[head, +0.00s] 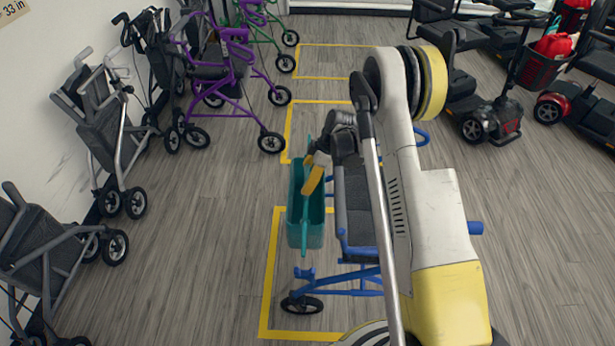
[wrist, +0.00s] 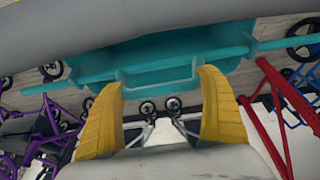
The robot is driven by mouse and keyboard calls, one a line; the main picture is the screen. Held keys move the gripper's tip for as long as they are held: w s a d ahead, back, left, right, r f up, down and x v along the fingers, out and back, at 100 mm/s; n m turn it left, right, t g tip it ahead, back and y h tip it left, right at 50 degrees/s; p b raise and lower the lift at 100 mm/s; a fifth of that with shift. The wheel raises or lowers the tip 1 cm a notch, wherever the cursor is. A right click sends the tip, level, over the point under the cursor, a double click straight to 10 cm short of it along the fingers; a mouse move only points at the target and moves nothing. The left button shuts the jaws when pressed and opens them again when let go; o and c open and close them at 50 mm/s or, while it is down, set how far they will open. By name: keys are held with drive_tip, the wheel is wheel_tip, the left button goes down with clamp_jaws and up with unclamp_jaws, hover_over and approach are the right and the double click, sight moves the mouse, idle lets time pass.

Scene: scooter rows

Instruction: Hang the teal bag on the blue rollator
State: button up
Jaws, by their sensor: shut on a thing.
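The teal bag (head: 305,232) hangs from my gripper (head: 314,176), an open-topped, box-like shape with a long teal bar along its top. In the wrist view the bag (wrist: 175,75) lies across the tips of my yellow fingers (wrist: 160,82), which are shut on it. The blue rollator (head: 365,280) stands inside a yellow floor outline, with a dark grey seat and blue frame. The bag is just left of the seat in the head view; I cannot tell whether they touch. My arm hides much of the rollator's right side.
A purple rollator (head: 235,85), a green one (head: 262,35) and several grey ones (head: 105,130) line the left wall. Mobility scooters (head: 485,110) stand at the upper right. The wooden floor (head: 200,230) left of the yellow outline (head: 269,270) is clear.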

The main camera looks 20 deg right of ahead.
wheel_tip(320, 180, down, 6)
drive_tip(key=b, duration=0.4)
drive_tip(key=shift+w+d+r, duration=0.1)
drive_tip(key=shift+r, duration=0.15)
wheel_tip(320, 180, down, 4)
drive_tip(key=shift+r+b, duration=0.1)
drive_tip(key=shift+b, duration=0.95)
drive_tip(key=shift+f, duration=0.35)
drive_tip(key=shift+f, duration=0.65)
drive_tip(key=shift+f, duration=0.2)
drive_tip(key=shift+f, duration=3.05)
